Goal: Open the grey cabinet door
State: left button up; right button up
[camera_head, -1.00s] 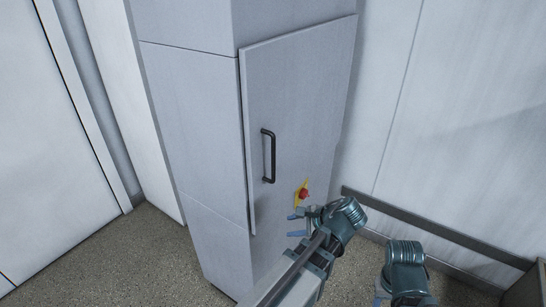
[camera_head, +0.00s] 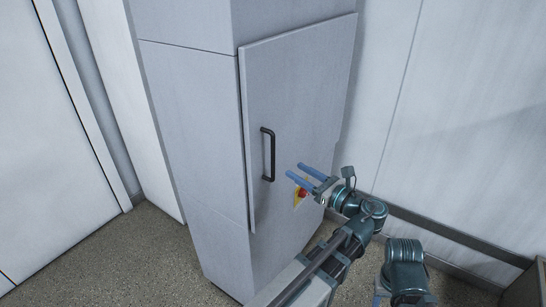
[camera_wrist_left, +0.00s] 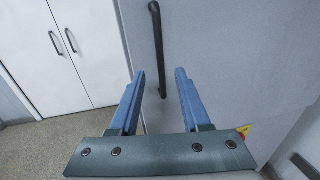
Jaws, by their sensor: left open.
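The grey cabinet door (camera_head: 300,95) is shut or nearly flush on the tall grey cabinet (camera_head: 190,120) in the head view. Its dark vertical handle (camera_head: 270,155) is near the door's left edge. The handle (camera_wrist_left: 157,45) also shows in the left wrist view, ahead of the fingers, its lower end in line with the gap between them. My left gripper (camera_head: 294,173) is open and empty, with blue fingers pointing left toward the handle, a little to its right and apart from it. In the left wrist view the left gripper (camera_wrist_left: 159,75) has its fingers spread. My right gripper is not visible.
A red button on a yellow plate (camera_head: 300,193) sits on the door, partly hidden behind the left gripper. A white wall with a dark rail (camera_head: 450,235) is at the right. Speckled floor (camera_head: 130,255) lies free at the left. White double doors (camera_wrist_left: 75,50) stand farther left.

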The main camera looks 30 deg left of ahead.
aim_at(274, 157)
pick_arm(q)
jog(key=x, duration=1)
jog(key=shift+a, duration=0.4)
grip_shut()
dwell(0.9)
